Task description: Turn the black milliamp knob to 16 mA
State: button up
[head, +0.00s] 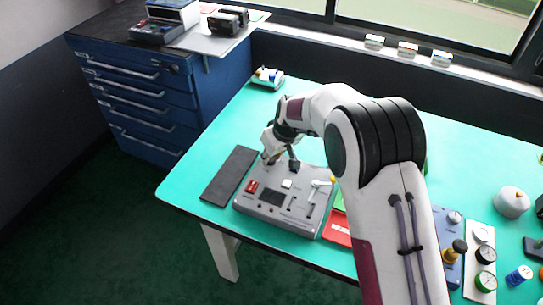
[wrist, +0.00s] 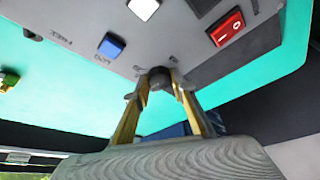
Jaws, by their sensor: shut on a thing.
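The grey control box (head: 272,220) stands on the green table, in the middle of the head view. My gripper (head: 281,160) is lowered onto the far left part of the box's panel. In the wrist view my gripper (wrist: 160,82) has its two yellowish fingers closed on the sides of the round black knob (wrist: 160,77). The fingers and my gripper's body hide part of the knob, so its pointer and the exact mA setting cannot be read. In the head view the knob is hidden behind my gripper.
A red rocker switch (wrist: 227,27) and a blue button (wrist: 111,46) sit close to the knob. A dark mat (head: 229,175) lies left of the box, and a red tray (head: 338,228) lies to its right. Gauges (head: 486,255) stand at the table's right.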

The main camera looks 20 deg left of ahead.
jog(key=shift+m, duration=0.4)
jog(key=shift+a+m+t+h, duration=0.1)
jog(key=shift+m+t+h, duration=0.35)
jog(key=shift+m, duration=0.75)
jog(key=shift+m+t, duration=0.25)
jog(key=shift+m, duration=0.35)
jog(key=shift+r, duration=0.1)
jog(key=o, duration=1.1)
jog(key=shift+s, duration=0.1)
jog(key=shift+r, duration=0.1)
jog(key=v, duration=1.1)
jog(key=shift+r, duration=0.35)
jog(key=shift+s, duration=0.15)
